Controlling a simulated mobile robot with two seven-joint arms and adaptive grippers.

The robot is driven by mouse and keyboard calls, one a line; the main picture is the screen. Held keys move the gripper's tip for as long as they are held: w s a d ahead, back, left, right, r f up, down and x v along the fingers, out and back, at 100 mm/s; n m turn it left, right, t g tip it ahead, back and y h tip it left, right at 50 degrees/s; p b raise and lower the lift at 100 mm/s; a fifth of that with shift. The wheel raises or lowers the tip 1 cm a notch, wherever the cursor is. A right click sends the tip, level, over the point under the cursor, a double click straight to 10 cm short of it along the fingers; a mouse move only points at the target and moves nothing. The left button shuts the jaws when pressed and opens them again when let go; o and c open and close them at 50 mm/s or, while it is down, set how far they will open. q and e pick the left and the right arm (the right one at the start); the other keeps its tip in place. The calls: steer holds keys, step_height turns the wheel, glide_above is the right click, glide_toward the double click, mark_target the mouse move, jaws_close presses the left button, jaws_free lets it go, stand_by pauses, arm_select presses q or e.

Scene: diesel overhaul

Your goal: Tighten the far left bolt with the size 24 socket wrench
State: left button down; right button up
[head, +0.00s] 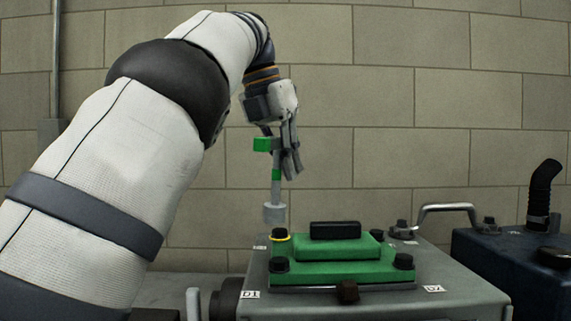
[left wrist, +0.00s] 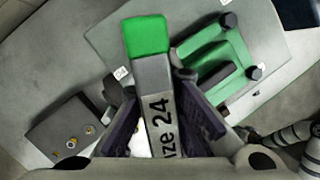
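My left gripper (head: 290,160) is shut on the socket wrench (head: 275,190), which has green marks and hangs upright with its socket end down. In the left wrist view the wrench (left wrist: 150,85) lies between my two fingers (left wrist: 152,110), its green end outward and "ize 24" readable. The socket is just above this bolt, with a small gap showing in the head view. The bolt is not clear in the left wrist view. My right gripper is out of view.
The green cover has other dark bolts (head: 403,261) and a black block (head: 335,230) on top. It sits on a grey engine block (head: 460,285) with a metal handle (head: 447,208). A dark blue box with a black pipe (head: 541,190) stands at the right. A brick wall is behind.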

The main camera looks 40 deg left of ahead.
arm_select(q)
steer(key=shift+w+f+h, duration=0.1)
steer(key=shift+w+h, duration=0.25)
steer(key=shift+h, duration=0.15)
steer(key=shift+s+d, duration=0.1)
steer(key=shift+f, duration=0.3)
stand_by(0.4)
steer(key=shift+f, duration=0.1)
